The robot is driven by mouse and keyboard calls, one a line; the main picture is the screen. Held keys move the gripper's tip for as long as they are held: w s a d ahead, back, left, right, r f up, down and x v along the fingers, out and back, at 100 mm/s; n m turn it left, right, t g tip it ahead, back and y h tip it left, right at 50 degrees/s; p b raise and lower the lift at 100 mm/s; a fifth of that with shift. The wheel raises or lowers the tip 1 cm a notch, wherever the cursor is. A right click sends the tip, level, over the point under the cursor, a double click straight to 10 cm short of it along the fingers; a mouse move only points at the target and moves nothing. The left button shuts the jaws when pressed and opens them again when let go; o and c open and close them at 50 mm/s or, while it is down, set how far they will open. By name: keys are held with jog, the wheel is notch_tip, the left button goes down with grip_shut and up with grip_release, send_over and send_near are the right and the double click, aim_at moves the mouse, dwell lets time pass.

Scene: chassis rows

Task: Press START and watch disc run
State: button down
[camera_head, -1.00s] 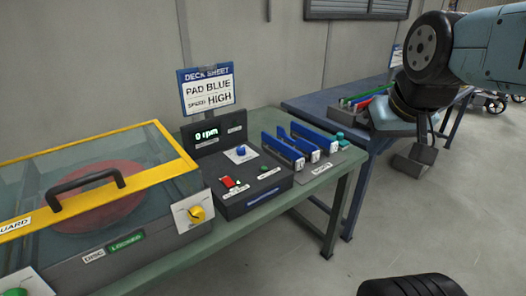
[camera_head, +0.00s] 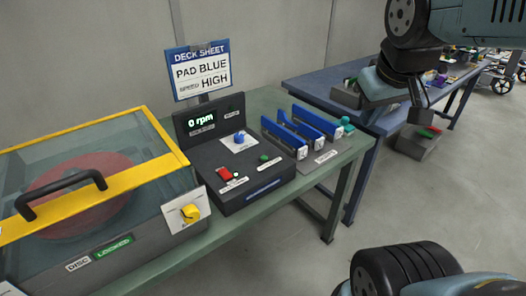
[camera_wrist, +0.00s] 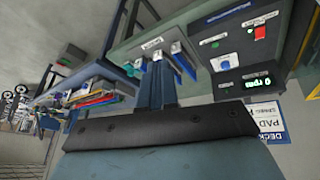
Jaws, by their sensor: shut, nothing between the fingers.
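The control box (camera_head: 260,190) stands on the green bench with a display (camera_head: 202,119) reading 0 rpm. Its top carries a green button (camera_head: 264,157), a red control (camera_head: 225,174) and a blue knob (camera_head: 239,137). Their small labels are unreadable, so I cannot tell which is START. The pinkish disc (camera_head: 85,185) lies under the clear guard (camera_head: 150,146), whose yellow frame is down; a green sign reads LOCKED. My gripper (camera_wrist: 157,92) is shut and empty, apart from the panel. In the wrist view, the green button (camera_wrist: 215,44) and red control (camera_wrist: 260,32) show beyond it.
A deck sheet (camera_head: 200,70) reads PAD BLUE, speed HIGH. Several blue-handled pads (camera_head: 300,130) stand right of the control box. A yellow knob (camera_head: 190,213) sits on the guard's side. A blue table (camera_head: 310,90) with assorted parts stands behind right. Floor shows between the benches.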

jog(key=w+a+f+n+g+h, duration=0.2)
jog(key=w+f+n+h, duration=0.1)
jog(key=w+n, duration=0.5)
jog(key=n+t+h, duration=0.3)
jog(key=n, duration=2.3)
send_over(262, 158)
notch_tip(262, 158, down, 13)
jog(key=shift+f, duration=0.1)
jog(key=shift+f, duration=4.3)
jog(key=shift+f, duration=0.1)
jog(key=shift+f, duration=0.25)
